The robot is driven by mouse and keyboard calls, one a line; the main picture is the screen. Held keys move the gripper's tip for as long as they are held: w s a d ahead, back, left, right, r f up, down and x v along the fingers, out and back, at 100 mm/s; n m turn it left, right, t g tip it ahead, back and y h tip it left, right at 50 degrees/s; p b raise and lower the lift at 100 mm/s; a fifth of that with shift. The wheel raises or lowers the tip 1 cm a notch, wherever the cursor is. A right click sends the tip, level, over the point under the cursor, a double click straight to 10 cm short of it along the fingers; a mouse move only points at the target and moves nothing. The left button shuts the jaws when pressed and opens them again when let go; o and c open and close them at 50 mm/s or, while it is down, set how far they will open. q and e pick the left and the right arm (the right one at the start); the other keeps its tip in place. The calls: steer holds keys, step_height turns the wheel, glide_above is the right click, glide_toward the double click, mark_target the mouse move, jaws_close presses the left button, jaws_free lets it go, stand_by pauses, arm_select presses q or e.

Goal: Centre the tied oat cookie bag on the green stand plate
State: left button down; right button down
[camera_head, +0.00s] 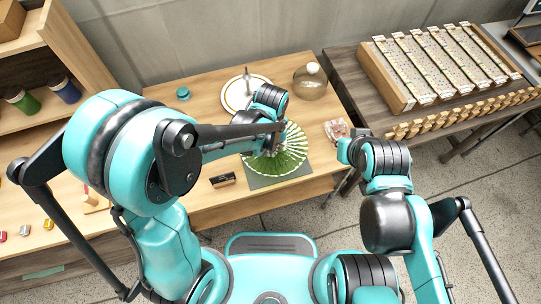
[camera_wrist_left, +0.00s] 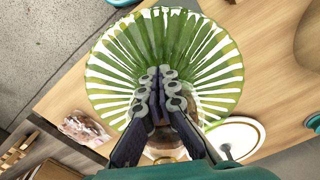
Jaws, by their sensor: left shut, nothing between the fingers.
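The green and white fluted stand plate (camera_head: 292,158) is on a dark green mat on the wooden table. It fills the upper middle of the left wrist view (camera_wrist_left: 222,62). My left gripper (camera_wrist_left: 163,70) is shut and empty over the plate. A brownish shape shows behind the fingers in the wrist view; it is mostly hidden, so I cannot tell whether it is the oat cookie bag. A clear bag with brownish contents (camera_head: 337,130) lies right of the plate, also in the wrist view (camera_wrist_left: 84,128); I see no tie on it.
A side table with a bead tray (camera_head: 400,90) is at the right. The table's front edge is close to the mat.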

arm_select(q)
steer(key=shift+w, duration=0.25)
steer(key=shift+w+d, duration=0.1)
steer(key=shift+w, duration=0.95)
steer(key=shift+s, duration=0.1)
